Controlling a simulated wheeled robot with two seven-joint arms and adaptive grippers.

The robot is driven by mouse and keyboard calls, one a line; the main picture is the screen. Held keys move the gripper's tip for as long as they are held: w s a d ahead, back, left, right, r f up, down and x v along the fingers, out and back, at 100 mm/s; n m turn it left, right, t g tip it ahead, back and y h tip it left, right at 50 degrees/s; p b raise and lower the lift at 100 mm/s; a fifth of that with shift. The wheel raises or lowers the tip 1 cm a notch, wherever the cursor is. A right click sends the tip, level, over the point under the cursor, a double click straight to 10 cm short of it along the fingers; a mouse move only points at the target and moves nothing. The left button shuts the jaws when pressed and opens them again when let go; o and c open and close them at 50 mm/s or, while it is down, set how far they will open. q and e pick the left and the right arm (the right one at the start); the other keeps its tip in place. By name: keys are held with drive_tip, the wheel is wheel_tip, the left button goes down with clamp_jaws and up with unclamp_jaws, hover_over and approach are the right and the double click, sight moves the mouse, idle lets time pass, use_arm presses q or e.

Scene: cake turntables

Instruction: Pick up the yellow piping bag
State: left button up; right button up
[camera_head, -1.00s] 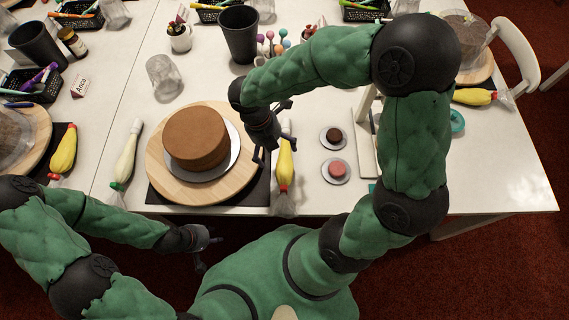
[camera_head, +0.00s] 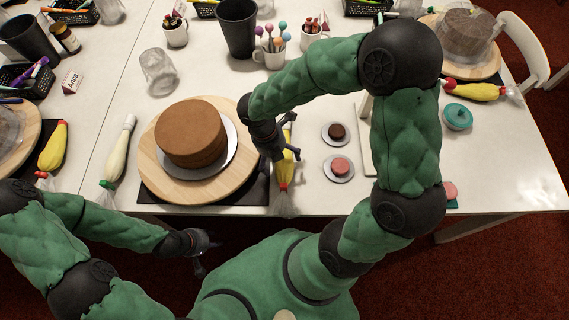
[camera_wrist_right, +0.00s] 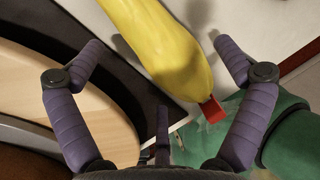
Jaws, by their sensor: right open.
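The yellow piping bag (camera_head: 284,172) lies on the table just right of the turntable (camera_head: 151,176), its clear end towards the front edge. My right gripper (camera_head: 285,154) is above the bag and hides part of it. In the right wrist view, the yellow bag (camera_wrist_right: 165,38) with a red tip runs between the open fingers of the gripper (camera_wrist_right: 157,46), with no clear contact. My left gripper (camera_head: 209,256) is open and empty, low in front of the table edge.
A brown cake (camera_head: 190,132) stands on the turntable. A white piping bag (camera_head: 121,148) lies to its left. Other yellow bags lie at far left (camera_head: 54,146) and right (camera_head: 472,91). Two small cakes on plates (camera_head: 338,168) sit to the right. A black cup (camera_head: 237,28) stands behind.

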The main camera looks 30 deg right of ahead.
drive_tip(key=shift+b+x, duration=0.35)
drive_tip(key=shift+x, duration=0.7)
drive_tip(key=c, duration=0.8)
drive_tip(key=shift+r, duration=0.15)
